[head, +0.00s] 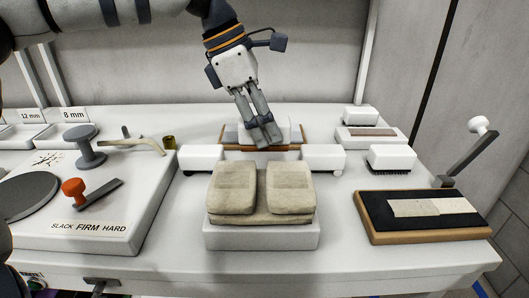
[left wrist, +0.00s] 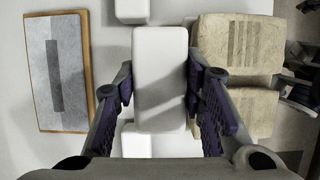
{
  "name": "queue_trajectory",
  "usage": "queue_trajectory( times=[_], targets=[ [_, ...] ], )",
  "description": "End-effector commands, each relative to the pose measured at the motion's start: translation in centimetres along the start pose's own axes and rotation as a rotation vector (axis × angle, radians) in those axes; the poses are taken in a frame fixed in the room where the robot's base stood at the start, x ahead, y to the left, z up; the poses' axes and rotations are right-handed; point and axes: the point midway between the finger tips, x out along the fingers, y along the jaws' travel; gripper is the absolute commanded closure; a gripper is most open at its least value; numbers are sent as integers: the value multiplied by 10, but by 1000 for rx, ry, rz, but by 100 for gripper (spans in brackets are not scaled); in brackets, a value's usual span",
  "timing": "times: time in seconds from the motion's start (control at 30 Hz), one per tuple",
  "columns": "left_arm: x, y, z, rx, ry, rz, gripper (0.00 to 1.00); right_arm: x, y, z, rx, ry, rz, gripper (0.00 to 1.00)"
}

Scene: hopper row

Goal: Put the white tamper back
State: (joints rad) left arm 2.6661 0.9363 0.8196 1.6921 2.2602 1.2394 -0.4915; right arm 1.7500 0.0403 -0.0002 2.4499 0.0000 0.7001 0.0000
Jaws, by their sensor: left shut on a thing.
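The white tamper, a plain white block (head: 284,130), is between the fingers of my left gripper (head: 268,138). In the left wrist view the block (left wrist: 160,70) has a finger against each long side, and the gripper (left wrist: 160,95) is shut on it. The near finger hides part of it in the head view. A wood-edged board with a grey face and a dark strip (left wrist: 55,75) lies beside it in the left wrist view, behind it in the head view. Whether the block touches anything beneath cannot be told. My right gripper is not in view.
Two beige bags (head: 233,188) on a white stand (head: 262,236) are in front. White blocks stand at left (head: 199,158) and right (head: 325,157). A black-topped board (head: 420,235) and white-knobbed lever (head: 470,155) are right. A SLACK FIRM HARD panel (head: 130,205) is left.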

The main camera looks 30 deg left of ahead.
Motion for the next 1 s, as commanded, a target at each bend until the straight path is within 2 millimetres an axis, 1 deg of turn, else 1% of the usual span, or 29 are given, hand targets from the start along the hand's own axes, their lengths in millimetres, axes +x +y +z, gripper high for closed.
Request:
queue_trajectory(
  times=[0.03, 0.1, 0.23, 0.33, 0.43, 0.5, 0.73, 0.87, 0.9, 0.93, 0.97, 1.0],
  targets=[
    [18, 8, -8, -7, 9, -16, 97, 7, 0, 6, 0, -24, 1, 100],
    [26, 17, -13, -6, 8, -14, 97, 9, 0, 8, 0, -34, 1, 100],
    [38, 28, -19, -5, 6, -12, 97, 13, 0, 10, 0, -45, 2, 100],
    [55, 41, -28, -5, 9, -13, 97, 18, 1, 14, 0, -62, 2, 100],
    [69, 39, -34, 0, 5, -9, 97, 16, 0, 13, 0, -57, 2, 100],
    [74, 39, -36, 1, 3, -6, 97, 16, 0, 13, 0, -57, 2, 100],
    [74, 39, -36, 1, 2, -4, 97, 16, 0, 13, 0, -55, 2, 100],
    [77, 38, -37, 0, 3, -5, 97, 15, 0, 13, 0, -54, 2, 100],
    [77, 38, -37, 0, 3, -5, 54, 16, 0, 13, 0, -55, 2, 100],
    [77, 38, -37, 0, 3, -5, 47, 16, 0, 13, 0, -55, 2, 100],
    [77, 38, -37, 0, 3, -5, 43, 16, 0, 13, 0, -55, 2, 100],
    [77, 38, -37, 0, 3, -5, 43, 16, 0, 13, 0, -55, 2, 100]
  ],
)
